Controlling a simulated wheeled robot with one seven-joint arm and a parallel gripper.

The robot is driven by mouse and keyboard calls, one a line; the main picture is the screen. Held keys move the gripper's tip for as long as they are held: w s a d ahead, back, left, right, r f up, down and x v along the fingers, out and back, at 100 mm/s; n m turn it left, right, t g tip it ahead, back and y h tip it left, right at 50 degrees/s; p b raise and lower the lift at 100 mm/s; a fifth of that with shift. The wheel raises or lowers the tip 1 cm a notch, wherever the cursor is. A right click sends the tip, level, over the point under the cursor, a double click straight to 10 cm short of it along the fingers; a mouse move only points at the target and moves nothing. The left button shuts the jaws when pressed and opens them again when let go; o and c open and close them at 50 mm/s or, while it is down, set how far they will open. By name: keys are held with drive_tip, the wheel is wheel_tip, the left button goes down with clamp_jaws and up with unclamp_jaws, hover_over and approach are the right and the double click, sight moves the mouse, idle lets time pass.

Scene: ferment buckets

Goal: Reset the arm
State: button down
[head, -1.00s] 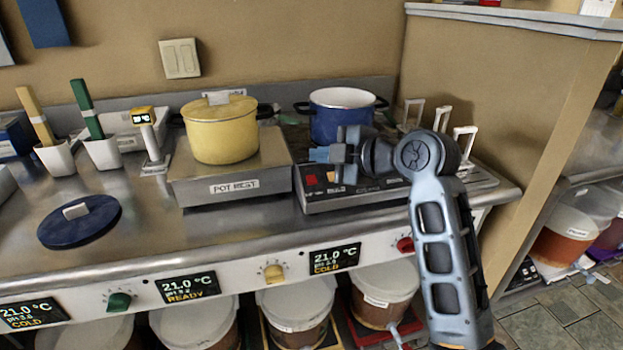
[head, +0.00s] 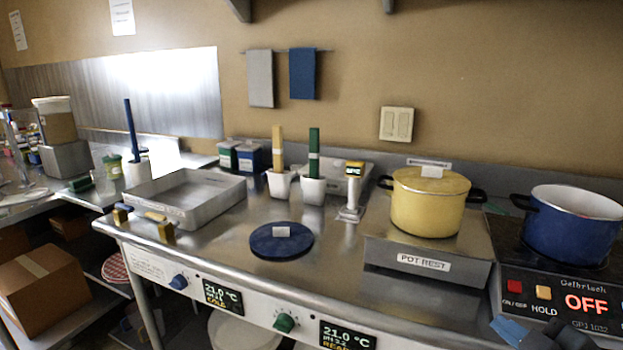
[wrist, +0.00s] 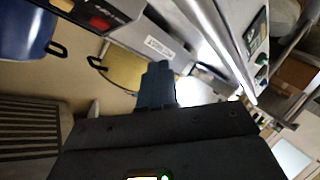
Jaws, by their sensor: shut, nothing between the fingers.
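My gripper (head: 515,330) shows only in part at the bottom right of the head view, in front of the hot plate's control panel. In the wrist view its blue-grey fingers (wrist: 157,85) are together with nothing between them. The yellow lidded pot (head: 430,203) sits on the steel pot rest (head: 445,265). It also shows in the wrist view (wrist: 122,68), beyond my fingers. The blue pot (head: 570,232) stands open on the hot plate (head: 575,295), whose display reads OFF. Most of my arm is outside the head view.
A blue lid (head: 281,242) lies flat on the steel counter (head: 335,270). A metal tray (head: 190,212), white cups (head: 312,190) with coloured handles, and a small meter (head: 352,190) stand nearby. Temperature displays and knobs line the counter's front edge.

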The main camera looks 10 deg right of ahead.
drive_tip(key=s+a+f+m, duration=0.3)
drive_tip(key=s+a+f, duration=0.15)
drive_tip(key=s, duration=0.25)
drive_tip(key=s+a+f+m, duration=0.3)
drive_tip(key=s+a, duration=0.3)
drive_tip(key=s, duration=0.2)
drive_tip(key=s+a+r+m, duration=0.1)
drive_tip(key=s+a+r, duration=0.1)
drive_tip(key=s, duration=0.6)
drive_tip(key=s+a+r+y, duration=0.1)
drive_tip(key=s+a+r, duration=0.1)
drive_tip(key=s, duration=0.6)
drive_tip(key=shift+s+r+m+t, duration=0.2)
drive_tip(key=shift+s+m+t, duration=0.1)
drive_tip(key=shift+m, duration=0.1)
